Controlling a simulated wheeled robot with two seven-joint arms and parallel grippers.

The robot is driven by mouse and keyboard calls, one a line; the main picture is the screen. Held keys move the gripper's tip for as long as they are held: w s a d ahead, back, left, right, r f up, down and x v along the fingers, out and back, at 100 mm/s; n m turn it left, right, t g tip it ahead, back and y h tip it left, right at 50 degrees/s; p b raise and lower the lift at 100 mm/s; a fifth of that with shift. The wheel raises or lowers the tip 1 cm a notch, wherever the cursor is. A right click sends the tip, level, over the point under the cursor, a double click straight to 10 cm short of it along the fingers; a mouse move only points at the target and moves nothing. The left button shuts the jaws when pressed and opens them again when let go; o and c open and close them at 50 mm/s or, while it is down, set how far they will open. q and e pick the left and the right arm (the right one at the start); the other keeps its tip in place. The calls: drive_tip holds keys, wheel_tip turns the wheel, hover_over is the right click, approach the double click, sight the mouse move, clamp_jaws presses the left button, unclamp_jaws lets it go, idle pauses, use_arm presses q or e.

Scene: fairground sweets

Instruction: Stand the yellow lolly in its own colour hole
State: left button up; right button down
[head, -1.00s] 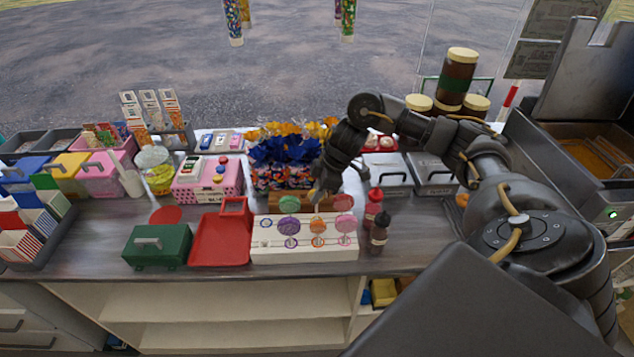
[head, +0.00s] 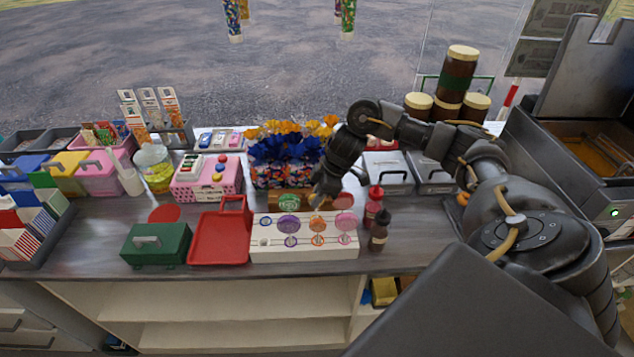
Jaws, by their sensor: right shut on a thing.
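A white stand (head: 305,252) sits near the front edge of the counter. A purple lolly (head: 289,225), an orange lolly (head: 317,224) and a pink lolly (head: 345,221) stand upright in it. Behind it are a green lolly (head: 288,202) and another pink lolly (head: 343,202), by a brown wooden rack (head: 272,200). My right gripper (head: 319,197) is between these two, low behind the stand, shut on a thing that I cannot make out. I cannot pick out the yellow lolly; the gripper may hide it. My left gripper is out of view.
A red tray (head: 218,250) and green box (head: 156,246) stand left of the white stand. Red (head: 373,207) and dark (head: 379,233) bottles stand close on its right. A blue-and-orange sweets display (head: 285,160) rises behind the rack.

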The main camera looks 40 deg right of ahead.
drive_tip(key=shift+f, duration=0.6)
drive_tip(key=c, duration=0.8)
unclamp_jaws()
drive_tip(key=shift+o, duration=0.2)
drive_tip(key=shift+r, duration=0.1)
wheel_tip(320, 180, up, 9)
drive_tip(key=p, duration=0.9)
